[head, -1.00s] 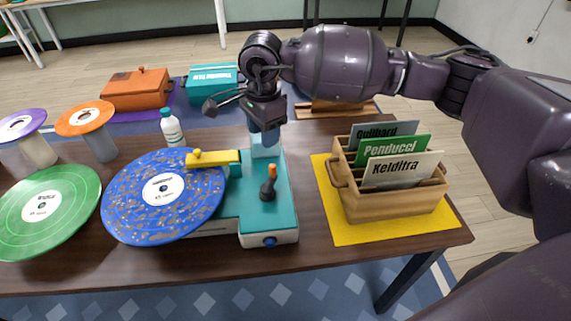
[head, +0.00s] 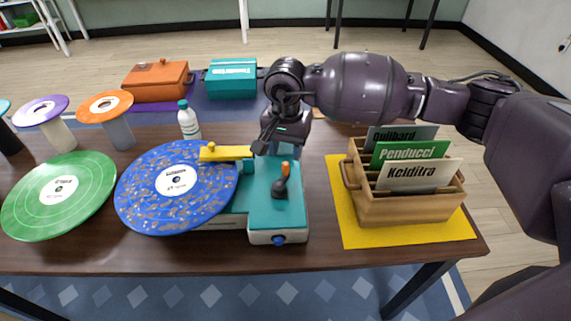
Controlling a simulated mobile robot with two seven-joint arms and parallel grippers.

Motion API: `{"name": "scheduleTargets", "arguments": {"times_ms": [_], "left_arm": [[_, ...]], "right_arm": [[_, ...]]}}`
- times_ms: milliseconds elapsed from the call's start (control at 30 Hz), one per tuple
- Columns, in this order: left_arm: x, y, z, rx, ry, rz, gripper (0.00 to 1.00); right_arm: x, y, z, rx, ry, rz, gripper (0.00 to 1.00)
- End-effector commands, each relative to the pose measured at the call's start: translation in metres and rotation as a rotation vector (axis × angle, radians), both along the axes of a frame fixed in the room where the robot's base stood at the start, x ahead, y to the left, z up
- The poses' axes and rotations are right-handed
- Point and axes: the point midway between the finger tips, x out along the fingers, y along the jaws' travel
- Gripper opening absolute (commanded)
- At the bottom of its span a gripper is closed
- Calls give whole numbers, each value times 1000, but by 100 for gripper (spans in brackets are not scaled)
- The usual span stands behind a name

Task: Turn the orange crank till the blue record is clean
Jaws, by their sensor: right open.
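The blue record (head: 150,207) sits on the teal and white cleaning machine (head: 262,212). Brownish specks of dirt cover much of its face. A yellow arm (head: 225,153) with a knob reaches over the record's right edge. The orange-tipped crank (head: 285,169) stands up from a dark base on the machine's teal top. My right gripper (head: 268,148) is above the back of the machine, behind and a little left of the crank, apart from it. It is open and holds nothing that I can see. My left gripper is not in view.
A green record (head: 85,198) lies left of the blue one. A white bottle (head: 189,125) stands behind. A wooden crate (head: 410,209) with record sleeves stands on a yellow mat (head: 350,232) at right. Orange and purple discs on stands are at back left.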

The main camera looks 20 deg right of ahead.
Motion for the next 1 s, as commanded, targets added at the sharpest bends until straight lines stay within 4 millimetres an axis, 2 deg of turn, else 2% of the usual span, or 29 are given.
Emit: {"name": "scheduleTargets", "arguments": {"times_ms": [100, 300, 500, 767, 1000], "left_arm": [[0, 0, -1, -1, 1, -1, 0], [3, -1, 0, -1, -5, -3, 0], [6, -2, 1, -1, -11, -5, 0], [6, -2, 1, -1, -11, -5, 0], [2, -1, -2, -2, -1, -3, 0]], "right_arm": [[-1, 1, -22, 1, 4, -1, 46], [0, 0, -46, 1, 2, -1, 46], [0, 0, -55, 1, 1, 0, 46], [0, 0, -55, 1, -1, -1, 46], [0, 0, -55, 1, -1, -1, 10]]}}
